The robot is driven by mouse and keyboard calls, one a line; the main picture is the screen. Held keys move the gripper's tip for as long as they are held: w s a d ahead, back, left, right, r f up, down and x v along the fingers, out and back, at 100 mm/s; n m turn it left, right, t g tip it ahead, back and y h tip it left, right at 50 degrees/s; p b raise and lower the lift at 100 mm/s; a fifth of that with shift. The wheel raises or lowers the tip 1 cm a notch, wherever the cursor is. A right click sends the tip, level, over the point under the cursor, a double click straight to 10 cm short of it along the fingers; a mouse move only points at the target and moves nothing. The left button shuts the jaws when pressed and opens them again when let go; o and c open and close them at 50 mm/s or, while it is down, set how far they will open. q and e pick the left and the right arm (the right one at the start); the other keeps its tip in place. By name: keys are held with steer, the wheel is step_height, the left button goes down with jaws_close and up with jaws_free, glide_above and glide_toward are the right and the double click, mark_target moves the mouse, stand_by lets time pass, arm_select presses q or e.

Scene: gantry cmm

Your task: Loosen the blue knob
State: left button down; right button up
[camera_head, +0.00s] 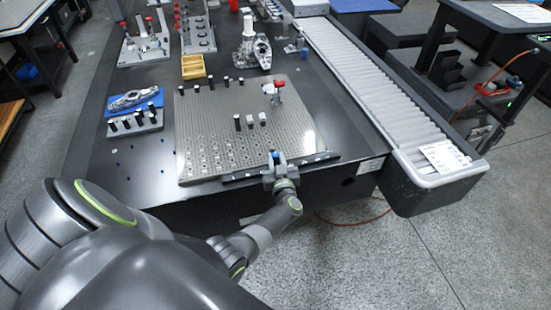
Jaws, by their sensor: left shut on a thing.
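The blue knob (275,154) shows as a small blue spot at the front edge of the perforated grey fixture plate (190,130). My left gripper (273,164) is at that edge, shut on the blue knob, with its fingers around it. The fingers hide most of the knob, so its turn cannot be seen. My right gripper is not in view.
A pin rack (135,123) and blue tray (150,97) lie left. A roller conveyor (360,75) runs along the right. The dark table is bare front left.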

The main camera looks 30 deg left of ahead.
arm_select(q)
steer(key=c, duration=1.2)
jaws_free()
steer(key=shift+s+d, duration=0.2)
steer(key=p+v, duration=0.5)
steer(key=v, duration=1.2)
steer(key=shift+r, duration=0.1)
